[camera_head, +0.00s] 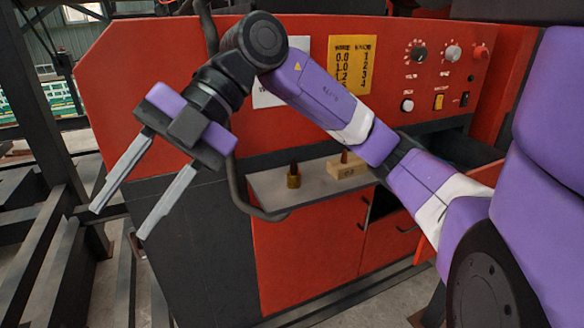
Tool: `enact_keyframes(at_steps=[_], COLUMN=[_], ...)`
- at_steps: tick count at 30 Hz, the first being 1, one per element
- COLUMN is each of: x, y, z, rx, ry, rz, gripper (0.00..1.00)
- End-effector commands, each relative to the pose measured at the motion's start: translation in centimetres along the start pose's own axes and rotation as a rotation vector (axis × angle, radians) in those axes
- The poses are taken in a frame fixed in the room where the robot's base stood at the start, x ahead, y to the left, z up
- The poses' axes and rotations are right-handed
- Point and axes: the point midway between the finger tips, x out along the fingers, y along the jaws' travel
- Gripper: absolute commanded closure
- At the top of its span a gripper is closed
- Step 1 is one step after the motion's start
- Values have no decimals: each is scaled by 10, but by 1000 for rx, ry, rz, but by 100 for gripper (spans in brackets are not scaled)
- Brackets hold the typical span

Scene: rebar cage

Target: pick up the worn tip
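A small brass-coloured cylinder (293,181) stands upright on the grey shelf (268,196) of the red machine. A dark brown tip (294,167) sticks up from its top; it may be the worn tip, but its wear is too small to make out. A light wooden block (345,170) stands to its right on the same shelf, with another small brownish tip (344,156) on it. My gripper (117,224) is at the left, in front of the machine, with its two long grey fingers spread apart and nothing between them. It is well apart from both tips.
The red machine panel (190,80) rises behind the shelf, with knobs and switches (435,75) at upper right. A dark hose (234,185) curves beside the shelf's left end. An open drawer (455,150) is at right, partly behind my arm. Dark metal beams (50,250) lie at left.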

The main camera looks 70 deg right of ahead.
Motion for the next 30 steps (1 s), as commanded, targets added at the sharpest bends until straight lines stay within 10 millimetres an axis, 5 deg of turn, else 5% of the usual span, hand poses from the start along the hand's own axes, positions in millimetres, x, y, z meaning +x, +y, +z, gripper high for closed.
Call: enact_keyframes(at_steps=[5, 9, 16, 21, 30], x=[-52, -116, -209, -232, -222], y=[-47, -86, -127, -138, -158], z=[64, 100, 117, 117, 133], rx=[317, 586, 899, 976, 979], ry=[-378, -702, -1113, -1218, -1218], rz=[-222, -332, -389, -391, -391], gripper=[61, 61, 61, 61, 61])
